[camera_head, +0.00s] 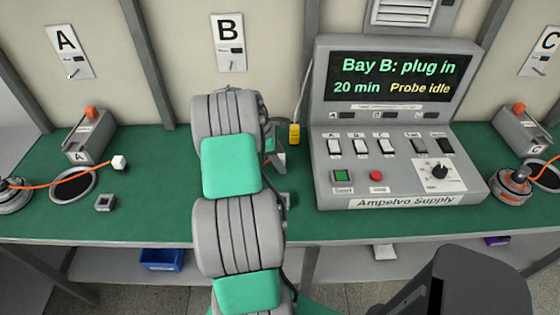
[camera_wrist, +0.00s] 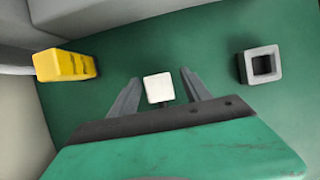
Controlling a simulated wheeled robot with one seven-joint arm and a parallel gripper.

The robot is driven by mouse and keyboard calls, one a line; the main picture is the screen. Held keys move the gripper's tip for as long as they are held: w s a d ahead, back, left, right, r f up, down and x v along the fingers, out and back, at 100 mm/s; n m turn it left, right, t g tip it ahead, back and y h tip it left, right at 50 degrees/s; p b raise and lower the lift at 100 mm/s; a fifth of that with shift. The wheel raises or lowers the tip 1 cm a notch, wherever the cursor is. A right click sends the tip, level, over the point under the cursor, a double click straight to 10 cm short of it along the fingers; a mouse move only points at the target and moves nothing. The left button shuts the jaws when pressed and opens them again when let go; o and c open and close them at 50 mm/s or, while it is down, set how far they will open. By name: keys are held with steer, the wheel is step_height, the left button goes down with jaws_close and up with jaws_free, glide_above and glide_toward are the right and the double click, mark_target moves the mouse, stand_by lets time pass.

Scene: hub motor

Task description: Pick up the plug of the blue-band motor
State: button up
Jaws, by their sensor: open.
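A white block-shaped plug (camera_wrist: 158,88) shows in the wrist view over the green bench, with a short dark stub behind it. My gripper (camera_wrist: 160,75) is open, one finger on each side of this plug. Gaps show between the plug and both fingers, so it is not gripped. In the head view my arm hides this plug and most of my gripper. No blue band shows in either view, so I cannot tell from these frames which motor the plug belongs to.
A yellow block (camera_wrist: 66,65) stands left of my gripper and a grey square socket (camera_wrist: 263,66) lies right. In the head view, the supply console (camera_head: 400,195) stands right of my arm. Another white plug (camera_head: 119,161) on an orange cable lies left, and motors (camera_head: 512,187) sit at the sides.

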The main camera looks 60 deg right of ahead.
steer(key=shift+r, duration=0.1)
jaws_close()
stand_by(0.5)
